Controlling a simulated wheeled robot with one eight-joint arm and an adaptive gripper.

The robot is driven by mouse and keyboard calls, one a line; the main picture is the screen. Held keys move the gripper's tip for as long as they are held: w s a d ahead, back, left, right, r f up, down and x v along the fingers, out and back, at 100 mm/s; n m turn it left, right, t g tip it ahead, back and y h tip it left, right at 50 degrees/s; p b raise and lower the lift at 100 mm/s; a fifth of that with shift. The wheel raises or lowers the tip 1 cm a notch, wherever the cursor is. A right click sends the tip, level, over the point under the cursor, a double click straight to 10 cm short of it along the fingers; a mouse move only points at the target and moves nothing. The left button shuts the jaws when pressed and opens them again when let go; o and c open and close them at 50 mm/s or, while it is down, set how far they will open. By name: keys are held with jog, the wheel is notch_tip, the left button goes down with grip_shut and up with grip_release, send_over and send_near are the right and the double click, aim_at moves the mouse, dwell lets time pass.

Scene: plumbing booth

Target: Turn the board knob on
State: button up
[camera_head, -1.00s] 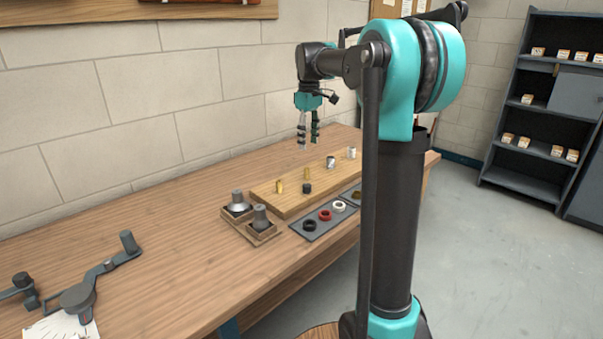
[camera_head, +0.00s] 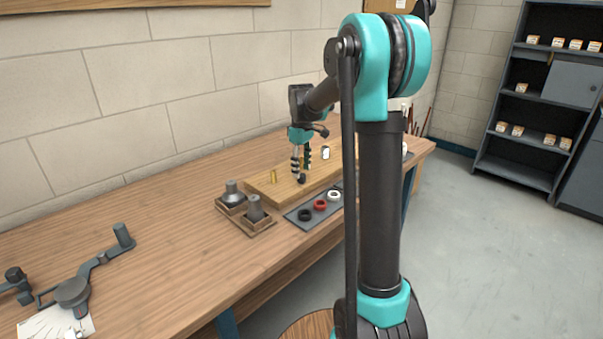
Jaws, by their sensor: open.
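The wooden board (camera_head: 262,188) lies on the workbench and bears small fittings. A small black knob (camera_head: 301,180) stands near its front edge. My gripper (camera_head: 301,171) points down at the knob, with its fingertips at or just above it. The fingers are open; I cannot tell whether they touch the knob or are around it. A brass fitting (camera_head: 273,176) stands to the left on the board. A silver fitting (camera_head: 325,153) stands behind and to the right. The other brass fitting is hidden by the gripper.
A dark tray with a black ring (camera_head: 305,215), a red ring (camera_head: 320,205) and a white ring (camera_head: 334,195) lies in front of the board. A grey cranked tool (camera_head: 90,270) lies on the workbench (camera_head: 170,235) at left.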

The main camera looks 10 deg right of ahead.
jog(key=shift+f, duration=1.1)
grip_shut()
